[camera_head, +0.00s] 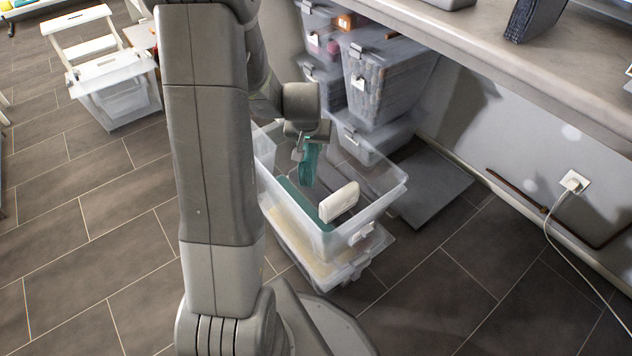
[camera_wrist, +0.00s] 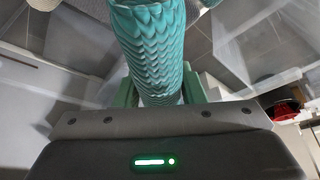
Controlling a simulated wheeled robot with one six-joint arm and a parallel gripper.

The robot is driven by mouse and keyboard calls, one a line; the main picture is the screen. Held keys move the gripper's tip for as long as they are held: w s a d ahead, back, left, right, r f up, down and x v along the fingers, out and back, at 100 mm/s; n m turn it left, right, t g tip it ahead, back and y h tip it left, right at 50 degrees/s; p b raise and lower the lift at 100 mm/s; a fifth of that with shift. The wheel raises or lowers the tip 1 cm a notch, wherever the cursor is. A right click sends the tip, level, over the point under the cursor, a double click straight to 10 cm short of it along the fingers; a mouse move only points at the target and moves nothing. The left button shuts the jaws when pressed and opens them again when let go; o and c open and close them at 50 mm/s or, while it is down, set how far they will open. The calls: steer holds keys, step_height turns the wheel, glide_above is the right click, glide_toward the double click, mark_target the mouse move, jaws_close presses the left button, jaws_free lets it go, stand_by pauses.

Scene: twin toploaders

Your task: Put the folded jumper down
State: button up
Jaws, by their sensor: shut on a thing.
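The folded jumper is a teal, knit-textured bundle (camera_head: 308,168) hanging upright from my gripper (camera_head: 306,143) in the head view. In the wrist view the jumper (camera_wrist: 152,40) runs up from between the greenish fingers of my gripper (camera_wrist: 160,92), which is shut on it. The jumper is over or partly within the open clear plastic box (camera_head: 377,207). I cannot tell whether its lower end touches anything. In the box lie a flat teal thing (camera_head: 303,203) and a white block-like thing (camera_head: 340,202). My arm hides part of the box's left side.
The open box stands on another clear box (camera_head: 330,275). Behind it are stacked clear boxes (camera_head: 378,85) under a grey counter (camera_head: 480,50). A grey flat panel (camera_head: 430,187) lies to the right. A white step stool (camera_head: 85,35) stands at the upper left.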

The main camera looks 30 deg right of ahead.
mark_target(307, 147)
step_height(307, 147, down, 8)
steer(key=shift+r+b, duration=0.15)
steer(key=shift+b, duration=1.05)
steer(key=shift+f, duration=0.2)
steer(key=o, duration=1.2)
steer(key=shift+r, duration=0.25)
steer(key=p+v, duration=0.3)
steer(key=v, duration=0.9)
steer(key=shift+w+p, duration=0.1)
steer(key=shift+p, duration=0.3)
steer(key=shift+f, duration=0.1)
